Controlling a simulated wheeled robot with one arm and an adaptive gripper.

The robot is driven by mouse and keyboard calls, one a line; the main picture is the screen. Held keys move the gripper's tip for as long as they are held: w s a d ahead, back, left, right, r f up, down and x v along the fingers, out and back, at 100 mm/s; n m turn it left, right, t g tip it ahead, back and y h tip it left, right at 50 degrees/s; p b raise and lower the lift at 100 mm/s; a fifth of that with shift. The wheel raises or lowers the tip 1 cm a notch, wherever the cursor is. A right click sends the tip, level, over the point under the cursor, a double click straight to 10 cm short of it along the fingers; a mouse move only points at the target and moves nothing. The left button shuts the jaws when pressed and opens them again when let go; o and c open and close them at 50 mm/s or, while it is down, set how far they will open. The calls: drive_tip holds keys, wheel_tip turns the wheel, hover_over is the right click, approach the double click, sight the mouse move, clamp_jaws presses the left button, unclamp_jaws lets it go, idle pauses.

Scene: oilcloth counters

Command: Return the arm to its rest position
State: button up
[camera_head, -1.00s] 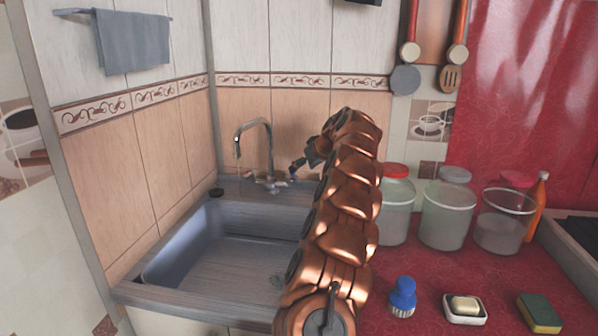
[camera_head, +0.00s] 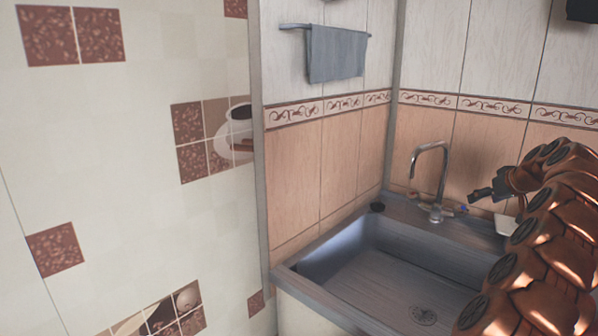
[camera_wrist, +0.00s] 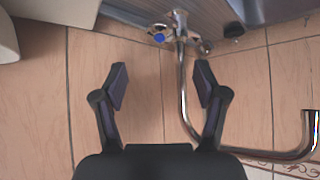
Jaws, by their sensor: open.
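My copper-coloured arm (camera_head: 545,235) comes up from the lower right in the head view and bends over toward the sink corner. My gripper (camera_head: 482,195) is at its dark end, just right of the faucet (camera_head: 443,175) and in front of the orange wall tiles. In the wrist view my gripper (camera_wrist: 160,83) has its two dark fingers spread apart with nothing between them.
A metal sink (camera_head: 375,285) lies below the arm. A white item (camera_head: 506,224), partly hidden by the arm, is at the back right of the sink. A grey towel (camera_head: 336,53) hangs on the left wall. A pale tiled wall (camera_head: 130,150) fills the left.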

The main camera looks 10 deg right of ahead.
drive_tip(key=w+a+n+g+y, duration=0.1)
drive_tip(key=a+y, duration=0.1)
drive_tip(key=a, duration=1)
drive_tip(key=w+a+n+g+y, duration=0.1)
drive_tip(key=w+a+y, duration=0.1)
drive_tip(key=a, duration=1)
drive_tip(key=s+a+f+n+g, duration=0.1)
drive_tip(key=s+a+g, duration=0.1)
drive_tip(key=s+a, duration=0.5)
drive_tip(key=s+a+f+g, duration=0.2)
drive_tip(key=a, duration=0.9)
drive_tip(key=s+a+f+g, duration=0.1)
drive_tip(key=s+a+f, duration=0.2)
drive_tip(key=s+a, duration=0.35)
drive_tip(key=s+a+f+g, duration=0.2)
drive_tip(key=s+a+f, duration=0.1)
drive_tip(key=s, duration=0.7)
drive_tip(key=s+f+m+g+h, duration=0.15)
drive_tip(key=s+f, duration=0.25)
drive_tip(key=s, duration=0.6)
drive_tip(key=s+f+n+g+h, duration=0.1)
drive_tip(key=s+f+g, duration=0.15)
drive_tip(key=s, duration=0.65)
wheel_tip(320, 180, up, 14)
drive_tip(key=t+p, duration=0.2)
drive_tip(key=p, duration=1.1)
drive_tip(key=shift+w+d, duration=0.4)
drive_tip(key=shift+w, duration=0.05)
drive_tip(key=shift+m, duration=0.25)
